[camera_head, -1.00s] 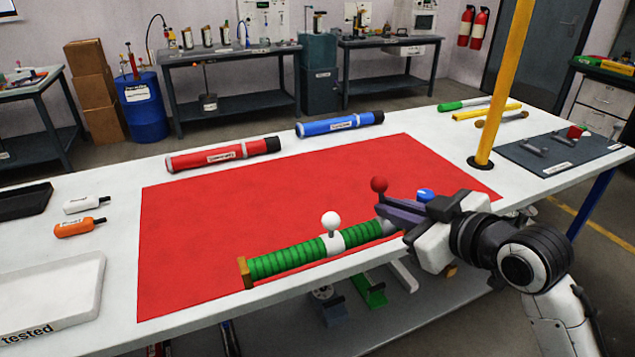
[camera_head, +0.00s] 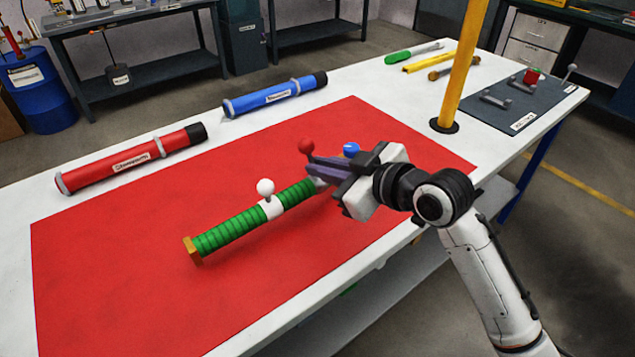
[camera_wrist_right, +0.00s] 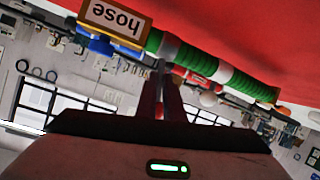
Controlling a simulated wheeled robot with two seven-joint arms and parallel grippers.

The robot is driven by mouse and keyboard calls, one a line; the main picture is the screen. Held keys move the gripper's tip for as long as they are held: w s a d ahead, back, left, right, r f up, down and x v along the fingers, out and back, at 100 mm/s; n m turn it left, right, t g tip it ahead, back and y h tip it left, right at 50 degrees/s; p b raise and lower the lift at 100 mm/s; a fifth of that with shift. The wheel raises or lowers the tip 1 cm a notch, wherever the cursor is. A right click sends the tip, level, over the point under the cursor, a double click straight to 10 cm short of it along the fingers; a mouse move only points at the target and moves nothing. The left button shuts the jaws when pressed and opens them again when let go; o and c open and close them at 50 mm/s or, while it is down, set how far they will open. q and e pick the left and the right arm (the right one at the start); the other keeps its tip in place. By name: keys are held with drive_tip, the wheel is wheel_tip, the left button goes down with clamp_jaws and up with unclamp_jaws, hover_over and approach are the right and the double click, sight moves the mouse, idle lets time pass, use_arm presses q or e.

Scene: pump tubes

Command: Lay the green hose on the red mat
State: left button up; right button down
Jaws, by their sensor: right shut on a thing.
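The green hose (camera_head: 230,233) is ribbed, with an orange end (camera_head: 192,250) at left and a white band (camera_head: 271,208) carrying a white ball. A red ball and a blue knob (camera_head: 351,149) show near its right end. My right gripper (camera_head: 322,172) is shut on the hose near that end; its fingers partly hide it. The hose is over the red mat (camera_head: 130,275); I cannot tell if it touches. In the right wrist view, the hose (camera_wrist_right: 197,62) crosses the fingertips, with a "hose" label plate (camera_wrist_right: 114,18) at its end. My left gripper is out of view.
A red tube (camera_head: 130,160) and a blue tube (camera_head: 275,97) lie along the table's (camera_head: 370,85) far side. A yellow post (camera_head: 462,70) stands right of the mat. The rest of the mat is bare.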

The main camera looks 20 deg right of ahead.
sight(315, 180)
wheel_tip(315, 180, down, 4)
drive_tip(key=shift+r+b, duration=0.2)
drive_tip(key=shift+b, duration=0.1)
drive_tip(key=c, duration=1.9)
unclamp_jaws()
drive_tip(key=v, duration=1.2)
